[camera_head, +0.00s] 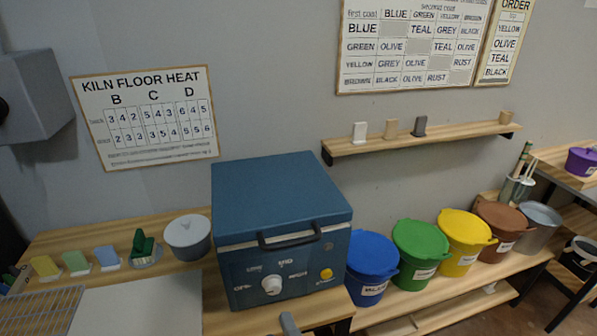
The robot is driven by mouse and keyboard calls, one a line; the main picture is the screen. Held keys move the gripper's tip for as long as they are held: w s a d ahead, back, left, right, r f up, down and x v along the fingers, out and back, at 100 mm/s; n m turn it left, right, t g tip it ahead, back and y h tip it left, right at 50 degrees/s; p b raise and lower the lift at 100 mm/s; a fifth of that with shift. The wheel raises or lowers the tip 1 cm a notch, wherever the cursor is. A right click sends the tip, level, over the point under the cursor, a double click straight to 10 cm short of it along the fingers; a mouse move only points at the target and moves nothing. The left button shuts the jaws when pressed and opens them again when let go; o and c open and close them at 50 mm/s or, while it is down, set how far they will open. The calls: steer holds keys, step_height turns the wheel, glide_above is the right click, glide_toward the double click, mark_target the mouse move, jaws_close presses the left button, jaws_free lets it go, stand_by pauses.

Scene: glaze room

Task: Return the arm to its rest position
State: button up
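My gripper and arm are not clearly in view in the head camera. A small grey piece (289,323) shows at the bottom edge, in front of the blue kiln; I cannot tell what it is. The blue kiln (281,193) stands on the wooden bench with its lid down. Its front has a dark handle, a white knob and a yellow button.
Blue (370,262), green (419,249), yellow (465,241) and brown (503,228) lidded buckets stand right of the kiln. A lidded grey pot (188,238), coloured tiles and a wire rack (45,312) are left. A wall shelf (425,138) holds small pieces.

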steer(key=s+d+m+g+h, duration=0.1)
steer(key=s+d+m+h, duration=0.2)
steer(key=s+d+m, duration=0.5)
steer(key=s+d+r+m+g+h, duration=0.1)
steer(key=s+d+m+h, duration=0.3)
steer(key=s+d+m, duration=0.5)
steer(key=s+d, duration=0.6)
steer(key=s, duration=0.6)
steer(key=shift+s+r, duration=0.2)
steer(key=shift+r, duration=0.1)
steer(key=shift+d, duration=0.1)
